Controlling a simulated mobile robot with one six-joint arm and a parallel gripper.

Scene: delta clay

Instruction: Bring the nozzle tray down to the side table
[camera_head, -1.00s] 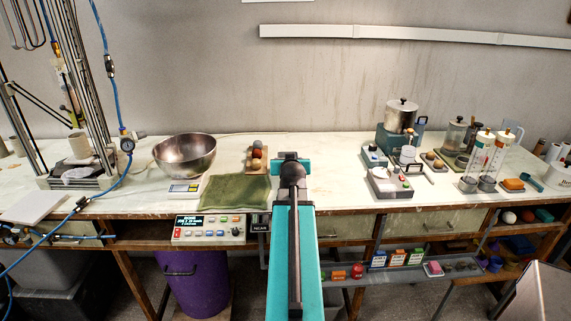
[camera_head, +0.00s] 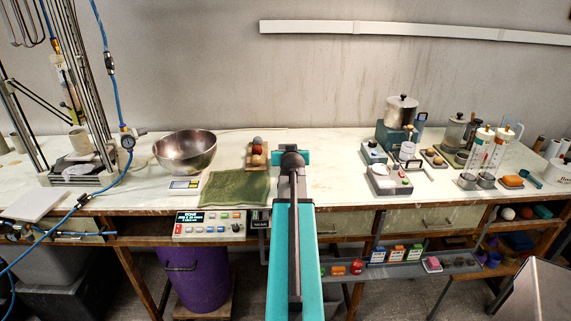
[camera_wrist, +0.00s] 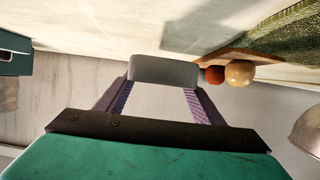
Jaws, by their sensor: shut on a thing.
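My gripper (camera_wrist: 164,85) shows in the wrist view with its two purple-padded fingers shut on a plain grey piece (camera_wrist: 165,70) with rounded edges. Only one face of this piece shows, so I cannot tell its full shape or whether it is the nozzle tray. It is held up in the air, with the wall behind it. In the head view my own teal arm hides the fingers and the held piece; only teal parts of the gripper (camera_head: 290,158) show. No side table is clearly recognisable; a pale flat-topped unit (camera_head: 545,292) stands at the lower right.
Ahead is a long workbench (camera_head: 340,180). It carries a metal bowl (camera_head: 184,152), a green cloth (camera_head: 235,188), a wooden board with balls (camera_head: 250,160) and, at right, a metal pot (camera_head: 402,108). A lower shelf (camera_head: 400,268) holds small boxes. A purple bin (camera_head: 195,283) stands below.

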